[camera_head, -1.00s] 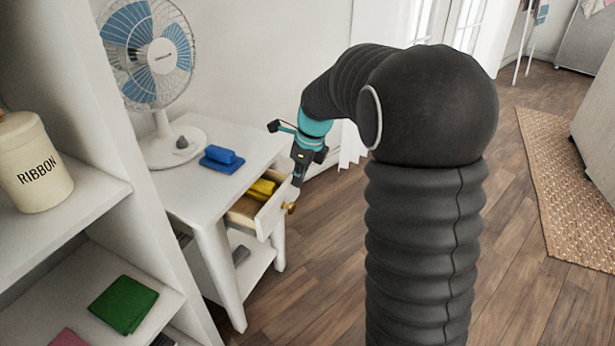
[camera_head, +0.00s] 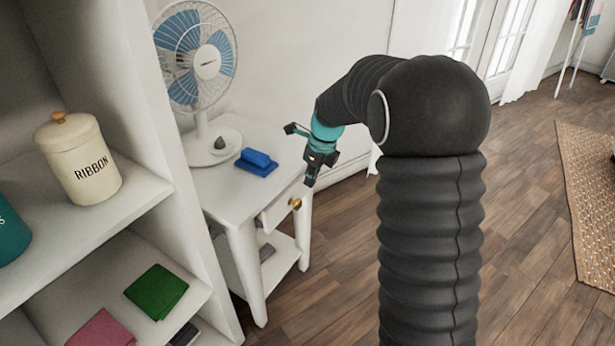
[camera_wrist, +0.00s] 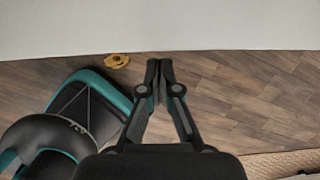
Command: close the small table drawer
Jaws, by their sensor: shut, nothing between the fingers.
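The small white table (camera_head: 232,200) stands beside the shelf unit. Its drawer (camera_head: 277,213) has a brass knob (camera_head: 295,203) and sits flush or nearly flush with the table front; the exact gap is hard to tell. The drawer's inside is hidden. My gripper (camera_head: 310,183) is shut and empty, just in front of the table's right edge, near and above the knob. In the wrist view, the shut fingertips (camera_wrist: 159,63) are right of the knob (camera_wrist: 117,61), close to the white edge.
A fan (camera_head: 200,75) and blue folded cloths (camera_head: 256,165) are on the tabletop. A shelf unit at left holds a ribbon jar (camera_head: 82,165), a green cloth (camera_head: 156,292) and a pink cloth (camera_head: 102,328). The wooden floor (camera_head: 345,270) in front of the table is clear.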

